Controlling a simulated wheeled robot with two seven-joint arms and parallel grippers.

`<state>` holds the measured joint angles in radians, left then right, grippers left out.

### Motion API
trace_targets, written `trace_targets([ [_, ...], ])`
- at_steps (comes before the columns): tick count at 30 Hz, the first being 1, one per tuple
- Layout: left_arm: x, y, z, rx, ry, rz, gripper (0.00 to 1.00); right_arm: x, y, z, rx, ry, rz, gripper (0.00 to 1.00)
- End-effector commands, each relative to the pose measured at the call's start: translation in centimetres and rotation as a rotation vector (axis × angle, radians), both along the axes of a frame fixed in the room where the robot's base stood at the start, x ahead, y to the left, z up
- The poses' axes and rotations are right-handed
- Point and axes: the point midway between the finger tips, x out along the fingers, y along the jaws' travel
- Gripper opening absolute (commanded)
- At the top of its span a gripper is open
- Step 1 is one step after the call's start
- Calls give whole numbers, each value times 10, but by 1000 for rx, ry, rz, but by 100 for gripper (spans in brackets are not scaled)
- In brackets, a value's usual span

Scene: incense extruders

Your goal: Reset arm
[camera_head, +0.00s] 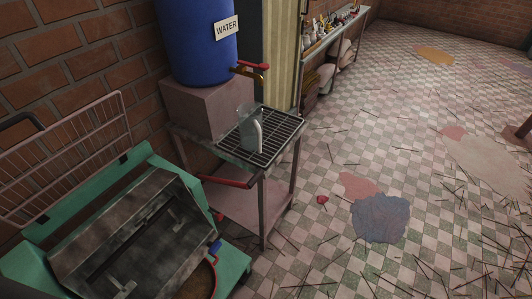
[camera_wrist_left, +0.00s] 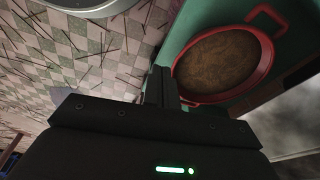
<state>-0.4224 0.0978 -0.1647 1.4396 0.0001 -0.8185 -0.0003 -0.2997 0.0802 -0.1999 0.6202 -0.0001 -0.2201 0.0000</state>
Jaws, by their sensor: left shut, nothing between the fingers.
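My left gripper (camera_wrist_left: 161,87) shows in the left wrist view, with its two dark fingers together and nothing between them. It is beside a round red-rimmed pan (camera_wrist_left: 268,50) that holds brown material and sits on a green surface (camera_wrist_left: 188,35). The fingertips appear close to the pan's rim in the picture; I cannot tell the gap in depth. Neither of my grippers shows in the head view, and my right gripper is in neither view.
A green extruder machine (camera_head: 235,262) with a grey metal hopper (camera_head: 150,235) stands at the front left. Thin sticks and stains litter the tiled floor (camera_head: 335,130) at right.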

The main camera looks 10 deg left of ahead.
Motion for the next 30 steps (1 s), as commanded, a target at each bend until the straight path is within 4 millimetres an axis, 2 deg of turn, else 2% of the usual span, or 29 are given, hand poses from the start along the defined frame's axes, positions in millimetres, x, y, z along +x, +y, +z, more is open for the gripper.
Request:
trace_targets([
  [1,-19,3,-30,3,24,-3,0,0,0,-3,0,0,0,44],
  [3,-44,7,-63,5,42,-7,0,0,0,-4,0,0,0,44],
  [6,-80,13,-97,9,64,-13,0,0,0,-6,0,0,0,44],
  [9,-110,19,-118,12,80,-16,0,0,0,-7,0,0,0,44],
  [12,-133,24,-130,13,90,-20,0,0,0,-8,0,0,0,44],
  [16,-148,27,-136,15,95,-22,0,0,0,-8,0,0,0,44],
  [26,-151,28,-137,15,96,-22,0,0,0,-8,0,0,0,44],
  [30,-151,28,-137,15,97,-22,0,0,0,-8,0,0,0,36],
])
